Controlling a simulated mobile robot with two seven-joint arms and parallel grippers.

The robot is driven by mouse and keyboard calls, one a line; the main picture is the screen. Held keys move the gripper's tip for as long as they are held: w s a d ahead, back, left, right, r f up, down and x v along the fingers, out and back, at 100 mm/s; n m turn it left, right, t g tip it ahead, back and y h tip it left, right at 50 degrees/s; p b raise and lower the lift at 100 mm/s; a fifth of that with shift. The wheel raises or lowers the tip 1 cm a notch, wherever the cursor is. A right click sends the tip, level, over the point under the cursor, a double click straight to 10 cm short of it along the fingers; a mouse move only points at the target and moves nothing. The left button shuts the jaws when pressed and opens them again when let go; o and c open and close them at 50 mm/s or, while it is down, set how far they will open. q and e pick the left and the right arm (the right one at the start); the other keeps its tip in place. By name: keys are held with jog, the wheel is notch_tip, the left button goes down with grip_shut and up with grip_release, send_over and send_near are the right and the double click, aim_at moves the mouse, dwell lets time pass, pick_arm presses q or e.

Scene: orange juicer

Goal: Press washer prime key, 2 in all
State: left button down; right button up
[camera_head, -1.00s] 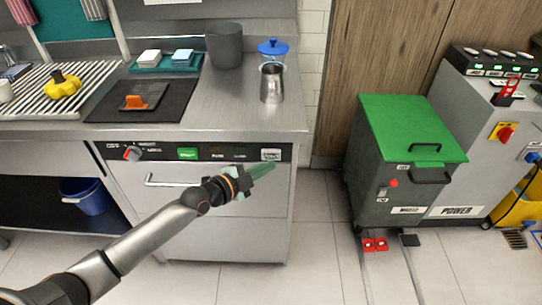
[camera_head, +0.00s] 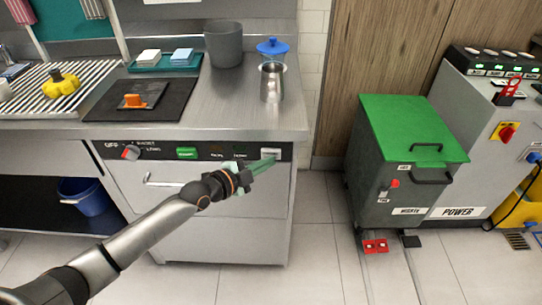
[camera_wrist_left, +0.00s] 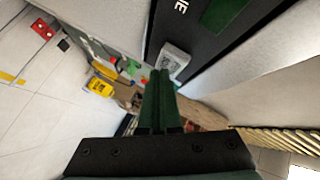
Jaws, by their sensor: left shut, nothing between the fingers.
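The washer (camera_head: 215,205) is a steel front-loading unit under the counter, with a black control panel along its top edge. A pale key (camera_head: 271,152), likely the prime key, sits at the panel's right end; its lettering is too small to read. My left gripper (camera_head: 274,161) is shut and empty, its green fingertips overlapping the key's lower edge in the head view. In the left wrist view the shut fingers (camera_wrist_left: 160,76) end just beside the pale key (camera_wrist_left: 173,60). I cannot tell whether they touch it. My right gripper is not in view.
A green key (camera_head: 187,153) and a red-tipped dial (camera_head: 131,153) sit further left on the panel. The washer's handle (camera_head: 163,182) juts out below. A steel jug (camera_head: 272,83) stands on the counter above. Free floor lies right of the washer.

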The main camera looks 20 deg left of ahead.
pick_arm(q)
jog(key=shift+w+a+b, duration=0.15)
jog(key=shift+w+b, duration=0.2)
jog(key=shift+b, duration=0.05)
dwell(0.6)
jog(key=shift+s+r+p, duration=0.1)
jog(key=shift+s+p, duration=0.25)
jog(key=shift+p, duration=0.2)
jog(key=shift+s+d+p, duration=0.25)
jog(key=shift+s+p, duration=0.15)
jog(key=shift+s, duration=0.15)
